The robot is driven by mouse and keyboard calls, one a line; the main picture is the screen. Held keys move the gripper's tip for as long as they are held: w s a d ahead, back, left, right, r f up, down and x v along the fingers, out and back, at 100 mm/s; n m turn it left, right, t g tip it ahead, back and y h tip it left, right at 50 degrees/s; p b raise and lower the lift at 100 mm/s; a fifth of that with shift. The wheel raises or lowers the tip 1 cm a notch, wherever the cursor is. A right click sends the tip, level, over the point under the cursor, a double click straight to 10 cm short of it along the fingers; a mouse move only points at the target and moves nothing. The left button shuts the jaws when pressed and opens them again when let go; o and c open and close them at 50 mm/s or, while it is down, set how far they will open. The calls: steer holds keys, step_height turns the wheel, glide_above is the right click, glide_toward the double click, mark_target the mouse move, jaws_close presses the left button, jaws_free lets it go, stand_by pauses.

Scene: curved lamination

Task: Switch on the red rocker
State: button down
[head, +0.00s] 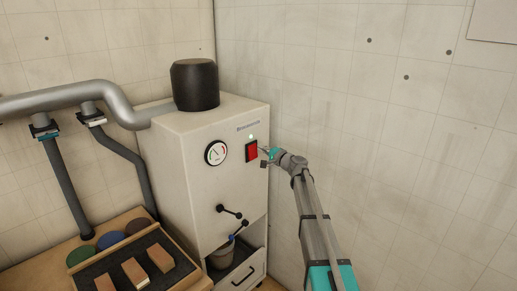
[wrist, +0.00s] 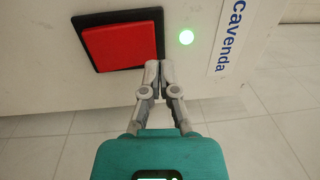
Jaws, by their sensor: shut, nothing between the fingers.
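The red rocker (head: 252,151) sits in a black frame on the front of a white cabinet (head: 169,165), right of a round gauge. In the wrist view the rocker (wrist: 120,46) fills the upper left. A small lamp (wrist: 186,38) beside it glows green; it also shows above the rocker in the head view (head: 251,136). My gripper (wrist: 159,64) is shut and empty. Its fingertips appear at the frame's lower right edge in the wrist view. I cannot tell whether they touch it.
A round gauge (head: 216,153) and a black lever (head: 230,211) are on the cabinet front. An open drawer (head: 237,262) with a cup is below. A grey pipe (head: 80,98) and a wooden bench (head: 128,224) are at left.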

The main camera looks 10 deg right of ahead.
steer(key=r+p+v, duration=0.1)
steer(key=r+v, duration=0.1)
steer(key=v, duration=0.9)
steer(key=shift+d+r+p, duration=0.25)
steer(key=shift+r+p, duration=0.05)
steer(key=shift+s, duration=0.1)
steer(key=s+a+f+n+g+h, duration=0.2)
steer(key=s+a+f+n+g, duration=0.25)
steer(key=s+a+f, duration=0.35)
steer(key=s+a+f+n+g+h, duration=0.1)
steer(key=s+a+f+n+g, duration=0.3)
steer(key=s, duration=0.6)
steer(key=s+d+f+n+g+h, duration=0.1)
steer(key=s+d+f+g+h, duration=0.2)
steer(key=s, duration=0.6)
steer(key=s+d+f+n+g+h, duration=0.1)
steer(key=s+d+f+g+h, duration=0.2)
steer(key=s, duration=0.6)
step_height(320, 180, down, 2)
steer(key=h, duration=0.2)
steer(key=shift+h, duration=0.3)
steer(key=shift+s, duration=0.15)
